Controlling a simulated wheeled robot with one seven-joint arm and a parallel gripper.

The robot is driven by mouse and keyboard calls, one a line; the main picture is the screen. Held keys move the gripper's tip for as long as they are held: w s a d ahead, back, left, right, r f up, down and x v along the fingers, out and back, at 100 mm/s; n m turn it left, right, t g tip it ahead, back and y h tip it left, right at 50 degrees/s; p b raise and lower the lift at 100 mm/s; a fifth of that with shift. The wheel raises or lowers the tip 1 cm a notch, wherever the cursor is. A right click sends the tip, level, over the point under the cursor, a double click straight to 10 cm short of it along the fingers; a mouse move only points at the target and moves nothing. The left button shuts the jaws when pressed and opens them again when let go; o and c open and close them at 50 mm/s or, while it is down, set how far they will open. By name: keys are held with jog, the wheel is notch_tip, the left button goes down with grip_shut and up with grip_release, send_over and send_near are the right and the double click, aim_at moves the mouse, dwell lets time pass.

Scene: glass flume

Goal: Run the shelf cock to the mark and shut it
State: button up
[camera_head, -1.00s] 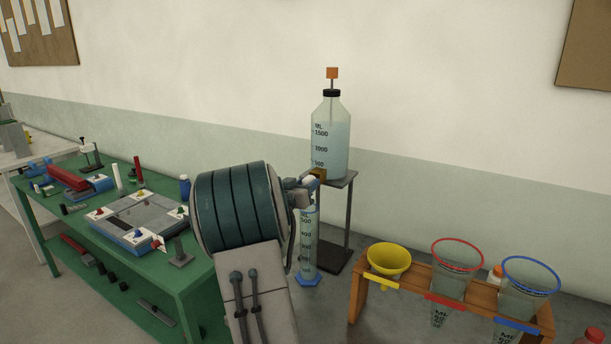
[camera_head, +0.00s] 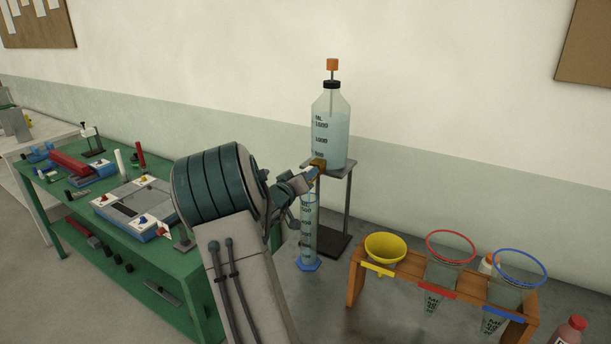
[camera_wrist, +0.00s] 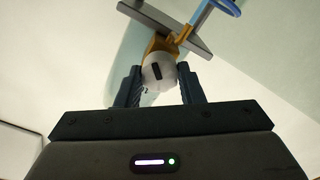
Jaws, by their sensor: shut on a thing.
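A clear bottle (camera_head: 333,132) with a black cap and printed millilitre marks stands on a small grey shelf stand, holding pale liquid. A brass cock (camera_head: 319,164) sits low on its side. My gripper (camera_head: 311,175) reaches the cock from the lower left. In the wrist view my gripper (camera_wrist: 158,85) is shut on the cock's round white knob (camera_wrist: 158,72), which carries a black bar; the brass body (camera_wrist: 160,47) shows behind it. A graduated cylinder (camera_head: 308,235) with a blue base stands on the floor below the cock. Its liquid level is too small to tell.
A wooden rack (camera_head: 355,280) with yellow, red-rimmed and blue-rimmed funnels stands at the right. A green bench (camera_head: 185,270) with tools is at the left. The wall is close behind the stand (camera_head: 347,205).

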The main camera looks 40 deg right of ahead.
jog(key=o, duration=1)
jog(key=b+v, duration=0.3)
jog(key=v, duration=1.1)
jog(key=shift+d, duration=0.1)
